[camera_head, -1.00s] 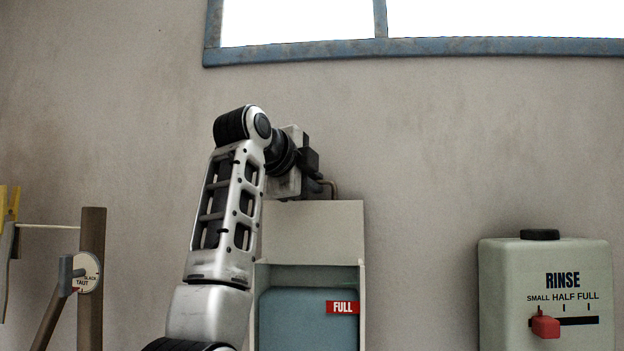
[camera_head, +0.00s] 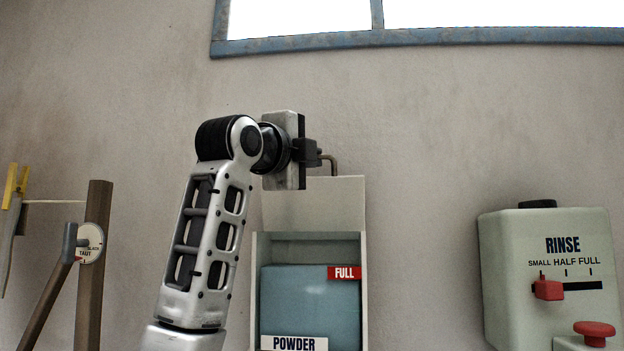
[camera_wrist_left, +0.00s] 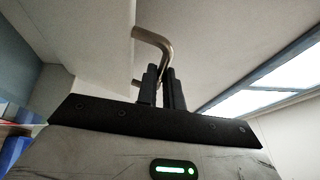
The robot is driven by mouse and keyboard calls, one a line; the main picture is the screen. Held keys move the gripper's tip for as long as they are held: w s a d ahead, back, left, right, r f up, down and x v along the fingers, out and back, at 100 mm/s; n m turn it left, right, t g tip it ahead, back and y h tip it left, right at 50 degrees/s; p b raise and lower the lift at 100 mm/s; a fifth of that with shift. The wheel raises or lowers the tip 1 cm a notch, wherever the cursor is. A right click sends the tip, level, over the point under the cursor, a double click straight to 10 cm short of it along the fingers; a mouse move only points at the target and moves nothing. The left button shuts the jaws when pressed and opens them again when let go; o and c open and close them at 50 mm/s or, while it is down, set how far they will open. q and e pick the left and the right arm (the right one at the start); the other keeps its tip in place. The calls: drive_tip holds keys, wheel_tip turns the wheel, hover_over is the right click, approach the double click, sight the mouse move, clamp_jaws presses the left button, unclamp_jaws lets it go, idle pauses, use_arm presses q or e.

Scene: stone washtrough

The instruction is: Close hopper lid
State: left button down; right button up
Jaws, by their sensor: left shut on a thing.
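The hopper (camera_head: 363,260) is a pale box on the wall, with blue contents (camera_head: 300,295), a red FULL label and a POWDER label at its front. Its lid (camera_head: 325,203) stands raised, upright at the back. A bent brass-coloured handle (camera_head: 334,163) sticks up at the lid's top edge; it also shows in the left wrist view (camera_wrist_left: 158,45). My left gripper (camera_head: 318,155) is at that handle, above the lid. In the left wrist view its dark fingers (camera_wrist_left: 161,88) are shut on the handle. My right gripper is not in view.
A pale RINSE tank (camera_head: 525,270) with a red slider (camera_head: 547,289) and a red knob (camera_head: 594,331) stands at the right. A wooden post (camera_head: 95,265) with a TAUT dial (camera_head: 91,243) is at the left. Wall between hopper and tank is clear.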

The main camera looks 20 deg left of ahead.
use_arm(q)
drive_tip(key=shift+s+d+f+m+t+h+b, duration=0.1)
drive_tip(key=shift+s+f+m+t+h+b, duration=0.1)
drive_tip(key=shift+s+f+m+t+b, duration=0.25)
drive_tip(key=shift+s+d+f+m+t+h+b, duration=0.1)
drive_tip(key=shift+s+f+m+t+h+b, duration=0.15)
drive_tip(key=shift+s+t+b, duration=0.45)
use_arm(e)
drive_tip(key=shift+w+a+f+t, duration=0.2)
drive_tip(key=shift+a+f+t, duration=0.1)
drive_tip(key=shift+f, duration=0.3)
use_arm(q)
drive_tip(key=shift+w+g, duration=0.1)
drive_tip(key=shift+g, duration=0.15)
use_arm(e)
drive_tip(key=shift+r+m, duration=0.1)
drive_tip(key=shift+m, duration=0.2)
use_arm(q)
drive_tip(key=c, duration=1.5)
unclamp_jaws()
drive_tip(key=shift+b+v, duration=2.2)
drive_tip(key=shift+v, duration=5.8)
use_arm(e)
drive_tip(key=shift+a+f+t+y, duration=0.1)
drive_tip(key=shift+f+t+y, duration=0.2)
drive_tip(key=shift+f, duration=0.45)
